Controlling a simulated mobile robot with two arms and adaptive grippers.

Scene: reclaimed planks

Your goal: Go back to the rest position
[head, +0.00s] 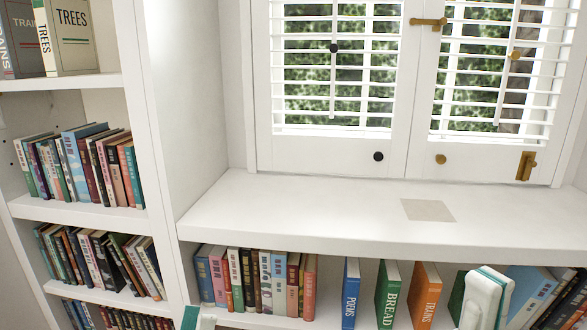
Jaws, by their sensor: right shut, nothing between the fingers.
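My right gripper (485,296) shows at the bottom right as a white shape with teal edges, in front of the lower book shelf. It is shut and empty. Only a small white and teal tip of my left gripper (198,319) shows at the bottom edge, left of the middle. The rest of it is cut off, and its fingers cannot be made out.
A white window bench (300,215) spans the middle, bare except for a flat beige square (428,210). Shuttered windows (335,75) stand behind it. Books (250,282) fill parts of the shelf below. A tall white bookcase (135,110) stands at the left.

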